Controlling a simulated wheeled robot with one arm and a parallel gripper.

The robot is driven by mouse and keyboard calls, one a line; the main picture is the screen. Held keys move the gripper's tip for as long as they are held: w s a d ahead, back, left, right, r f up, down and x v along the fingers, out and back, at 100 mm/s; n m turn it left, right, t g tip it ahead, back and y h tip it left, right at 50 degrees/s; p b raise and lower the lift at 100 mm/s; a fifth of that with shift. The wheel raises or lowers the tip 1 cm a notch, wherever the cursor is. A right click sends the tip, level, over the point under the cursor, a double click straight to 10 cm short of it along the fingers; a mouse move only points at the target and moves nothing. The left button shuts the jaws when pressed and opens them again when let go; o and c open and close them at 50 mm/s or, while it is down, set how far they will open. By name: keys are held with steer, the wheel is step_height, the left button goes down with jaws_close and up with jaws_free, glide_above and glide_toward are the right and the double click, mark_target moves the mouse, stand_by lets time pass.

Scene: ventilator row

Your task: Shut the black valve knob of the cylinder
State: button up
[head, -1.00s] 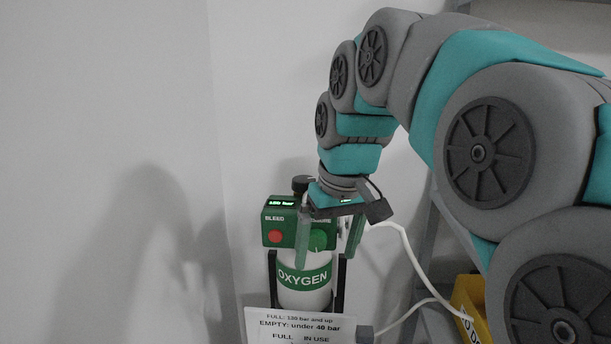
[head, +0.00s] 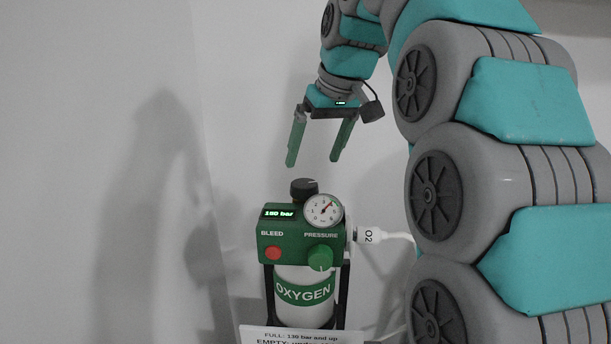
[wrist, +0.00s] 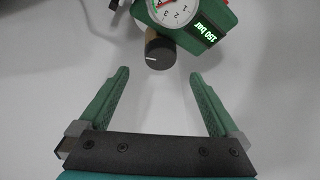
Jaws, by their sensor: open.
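The black valve knob (head: 304,189) sits on top of the green regulator block (head: 272,242) on the oxygen cylinder (head: 306,308). In the wrist view the black knob (wrist: 160,54) shows a white line on its face and lies just beyond the fingertips, roughly centred between them. My gripper (head: 313,163) is open and empty above the knob, with green fingers pointing down. The fingers also show in the wrist view (wrist: 160,74), apart from the knob. Nothing hides the knob.
A round pressure gauge (head: 323,210) stands just right of the knob. A lit bar readout (head: 279,213), a red bleed button (head: 272,253) and a green pressure knob (head: 320,257) are on the block. A white O2 hose (head: 393,237) leaves to the right. The left side is clear.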

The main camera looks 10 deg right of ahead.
mark_target(305, 183)
steer(key=shift+x, duration=3.4)
steer(key=shift+s, duration=0.1)
steer(key=c, duration=1.4)
steer(key=shift+o, duration=0.2)
